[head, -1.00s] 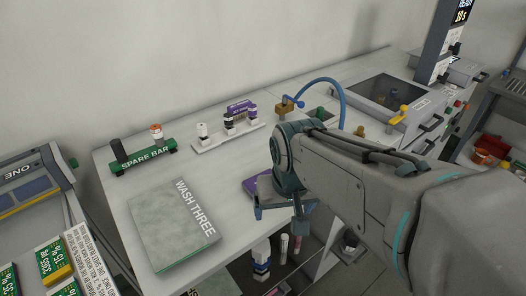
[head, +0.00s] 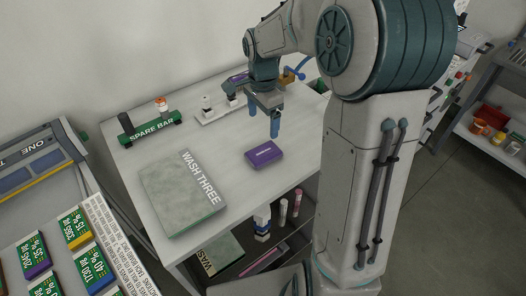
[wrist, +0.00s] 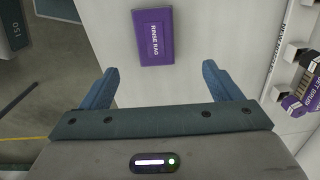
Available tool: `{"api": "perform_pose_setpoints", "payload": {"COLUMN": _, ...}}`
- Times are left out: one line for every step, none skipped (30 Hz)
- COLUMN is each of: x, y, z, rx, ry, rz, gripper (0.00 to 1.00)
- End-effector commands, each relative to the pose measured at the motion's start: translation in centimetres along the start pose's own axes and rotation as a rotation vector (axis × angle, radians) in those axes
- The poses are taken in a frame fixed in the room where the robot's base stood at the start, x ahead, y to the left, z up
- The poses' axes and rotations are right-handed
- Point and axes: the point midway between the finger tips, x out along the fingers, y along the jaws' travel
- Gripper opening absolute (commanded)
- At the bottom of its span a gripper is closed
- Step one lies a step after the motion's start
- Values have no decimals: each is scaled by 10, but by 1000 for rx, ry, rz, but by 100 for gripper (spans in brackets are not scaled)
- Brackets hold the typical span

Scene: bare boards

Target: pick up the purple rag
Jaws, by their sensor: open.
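The purple rag (head: 264,153) is a small flat block lying on the white bench top, right of the WASH THREE board. It also shows in the wrist view (wrist: 153,37), where its label reads RINSE RAG. It lies beyond the fingertips, between their lines and a little left of the middle. My gripper (head: 264,122) is above the bench, behind the rag in the head view, with its fingers pointing down. In the wrist view my gripper (wrist: 160,75) is open, with nothing between the fingers. The rag is apart from both fingers.
The grey-green WASH THREE board (head: 183,192) lies left of the rag. A green SPARE BAR holder (head: 150,135) and a white rack (head: 220,109) stand at the back. Bottles (head: 283,210) stand on the shelf below. Bare bench top surrounds the rag.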

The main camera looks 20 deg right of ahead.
Motion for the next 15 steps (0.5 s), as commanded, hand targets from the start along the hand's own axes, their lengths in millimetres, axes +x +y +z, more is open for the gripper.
{"api": "perform_pose_setpoints", "payload": {"x": 12, "y": 1, "z": 1, "rx": -2, "ry": -3, "rz": 6, "gripper": 85}}
{"api": "perform_pose_setpoints", "payload": {"x": 18, "y": 1, "z": 1, "rx": -2, "ry": -3, "rz": 6, "gripper": 85}}
{"api": "perform_pose_setpoints", "payload": {"x": 26, "y": 2, "z": 1, "rx": -2, "ry": -3, "rz": 6, "gripper": 85}}
{"api": "perform_pose_setpoints", "payload": {"x": 32, "y": 2, "z": 1, "rx": -2, "ry": -3, "rz": 6, "gripper": 85}}
{"api": "perform_pose_setpoints", "payload": {"x": 37, "y": 2, "z": 1, "rx": -2, "ry": -3, "rz": 5, "gripper": 85}}
{"api": "perform_pose_setpoints", "payload": {"x": 43, "y": 1, "z": 1, "rx": -2, "ry": -2, "rz": 4, "gripper": 85}}
{"api": "perform_pose_setpoints", "payload": {"x": 47, "y": 2, "z": 1, "rx": -3, "ry": -2, "rz": 5, "gripper": 85}}
{"api": "perform_pose_setpoints", "payload": {"x": 51, "y": 2, "z": 1, "rx": -3, "ry": -2, "rz": 4, "gripper": 85}}
{"api": "perform_pose_setpoints", "payload": {"x": 55, "y": 1, "z": 1, "rx": -3, "ry": -2, "rz": 3, "gripper": 85}}
{"api": "perform_pose_setpoints", "payload": {"x": 57, "y": 1, "z": 1, "rx": -4, "ry": -1, "rz": 2, "gripper": 85}}
{"api": "perform_pose_setpoints", "payload": {"x": 58, "y": 1, "z": 1, "rx": -4, "ry": -1, "rz": 2, "gripper": 85}}
{"api": "perform_pose_setpoints", "payload": {"x": 60, "y": 1, "z": 1, "rx": -4, "ry": 0, "rz": 1, "gripper": 85}}
{"api": "perform_pose_setpoints", "payload": {"x": 62, "y": 2, "z": 1, "rx": -4, "ry": 0, "rz": 1, "gripper": 85}}
{"api": "perform_pose_setpoints", "payload": {"x": 64, "y": 2, "z": 1, "rx": -3, "ry": -1, "rz": 2, "gripper": 85}}
{"api": "perform_pose_setpoints", "payload": {"x": 68, "y": 4, "z": 1, "rx": -3, "ry": -2, "rz": 4, "gripper": 85}}
